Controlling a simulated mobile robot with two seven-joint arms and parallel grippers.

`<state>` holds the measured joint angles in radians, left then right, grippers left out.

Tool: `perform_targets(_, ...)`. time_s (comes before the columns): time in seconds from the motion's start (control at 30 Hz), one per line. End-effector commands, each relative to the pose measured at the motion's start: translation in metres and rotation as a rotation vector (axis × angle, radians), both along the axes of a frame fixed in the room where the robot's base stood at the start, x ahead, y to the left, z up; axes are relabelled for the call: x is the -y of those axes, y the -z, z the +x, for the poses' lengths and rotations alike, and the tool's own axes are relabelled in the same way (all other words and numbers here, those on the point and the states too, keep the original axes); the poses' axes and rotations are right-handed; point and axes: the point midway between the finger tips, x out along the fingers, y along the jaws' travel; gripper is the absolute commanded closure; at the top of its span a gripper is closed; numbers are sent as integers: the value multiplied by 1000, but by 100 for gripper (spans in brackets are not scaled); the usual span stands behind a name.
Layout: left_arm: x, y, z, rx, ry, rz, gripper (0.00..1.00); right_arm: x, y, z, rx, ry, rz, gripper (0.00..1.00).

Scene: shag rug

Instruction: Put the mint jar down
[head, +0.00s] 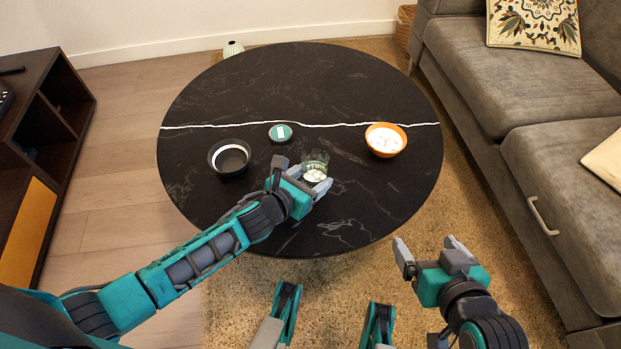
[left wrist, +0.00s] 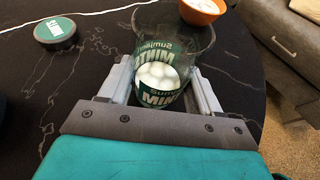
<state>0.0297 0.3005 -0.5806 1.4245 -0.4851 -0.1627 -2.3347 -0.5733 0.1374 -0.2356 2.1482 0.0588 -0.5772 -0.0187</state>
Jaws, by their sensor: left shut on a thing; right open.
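The mint jar (head: 315,168) is a clear glass jar with a green label and white mints inside. It is over the near middle part of the black round table (head: 300,88). My left gripper (head: 309,182) is shut on the jar, one finger on each side of it. In the left wrist view the jar (left wrist: 160,75) is between the fingers, open at the top. I cannot tell whether its base touches the table. A green and black round lid (head: 280,132) lies on the table behind and left of the jar. My right gripper (head: 432,258) is open and empty, off the table's near right side.
A dark bowl (head: 229,157) with a white inner band stands left of the jar. An orange bowl (head: 385,139) with white contents stands to the right. The table's far half is clear. A grey sofa (head: 500,80) is at right, a dark shelf (head: 45,110) at left.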

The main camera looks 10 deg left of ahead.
Motion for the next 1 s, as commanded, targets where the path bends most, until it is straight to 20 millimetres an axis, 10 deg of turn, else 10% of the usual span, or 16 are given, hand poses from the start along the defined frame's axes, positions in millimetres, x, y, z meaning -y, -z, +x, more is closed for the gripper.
perform_targets(0.13,0,3,1,3,1,-1,82,0,3,0,2,-1,1,9)
perform_targets(0.17,0,3,0,0,0,1,35,0,2,0,2,-1,1,9)
perform_targets(0.4,0,3,0,0,0,1,12,0,1,1,2,-1,1,9)
perform_targets(0.73,0,-3,0,0,0,0,11,2,-3,1,4,3,-1,9)
perform_targets(1.0,-18,-21,-43,-4,0,2,11,6,-14,2,13,13,-7,9)
